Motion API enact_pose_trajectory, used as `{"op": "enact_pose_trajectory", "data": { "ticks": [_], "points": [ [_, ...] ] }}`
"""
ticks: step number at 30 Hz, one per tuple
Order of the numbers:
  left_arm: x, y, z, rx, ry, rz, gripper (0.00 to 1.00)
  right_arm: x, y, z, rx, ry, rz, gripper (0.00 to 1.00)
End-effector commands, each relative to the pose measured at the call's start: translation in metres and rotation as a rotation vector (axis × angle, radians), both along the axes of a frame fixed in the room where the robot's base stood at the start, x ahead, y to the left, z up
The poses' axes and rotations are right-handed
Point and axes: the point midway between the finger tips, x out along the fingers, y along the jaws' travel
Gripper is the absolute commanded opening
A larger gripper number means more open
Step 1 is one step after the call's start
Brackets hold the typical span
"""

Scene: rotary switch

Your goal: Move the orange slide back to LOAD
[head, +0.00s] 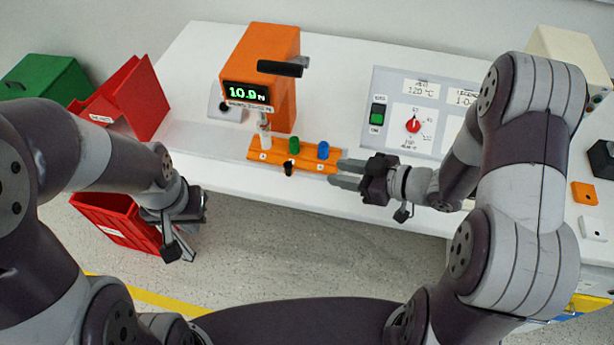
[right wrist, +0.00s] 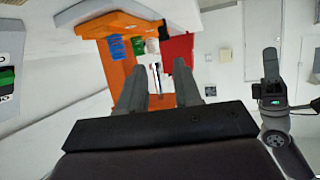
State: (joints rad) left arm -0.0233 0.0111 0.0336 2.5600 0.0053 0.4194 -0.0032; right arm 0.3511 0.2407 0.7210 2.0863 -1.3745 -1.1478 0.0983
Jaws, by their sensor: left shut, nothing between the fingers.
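The orange slide (head: 285,160) lies on the white table in front of the orange press (head: 268,75). It carries a white piece (head: 265,140) at its left, a green one (head: 294,145) and a blue one (head: 322,149) at its right. The white piece is below the press's plunger. A small black knob (head: 289,169) is on the slide's front side. My right gripper (head: 340,172) is open and empty beside the slide's right end; contact cannot be told. My left gripper (head: 180,250) is shut, low at left, away from the slide.
The press display (head: 246,95) reads about 10.0 in green. A panel with a red dial (head: 414,125) and a green switch (head: 377,114) stands behind my right gripper. Red bins (head: 118,222) and a green box (head: 45,78) are at left. The table's front edge is near the slide.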

Motion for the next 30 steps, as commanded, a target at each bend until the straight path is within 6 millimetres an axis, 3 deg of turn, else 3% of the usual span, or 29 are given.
{"op": "enact_pose_trajectory", "data": {
  "ticks": [15,21,29,30],
  "points": [
    [0.000,0.000,-0.006,0.000,-0.001,0.000,0.00,0.052,0.086,-0.038,0.010,-0.005,0.015,0.33],
    [0.000,0.000,-0.006,0.000,-0.001,0.000,0.00,0.060,0.098,-0.043,0.010,-0.005,0.013,0.33],
    [0.000,0.000,-0.006,0.000,-0.001,0.000,0.00,0.061,0.099,-0.044,0.009,-0.004,0.011,0.33],
    [0.000,0.000,-0.006,0.000,-0.001,0.000,0.00,0.061,0.099,-0.044,0.009,-0.004,0.011,0.24]
  ]
}}
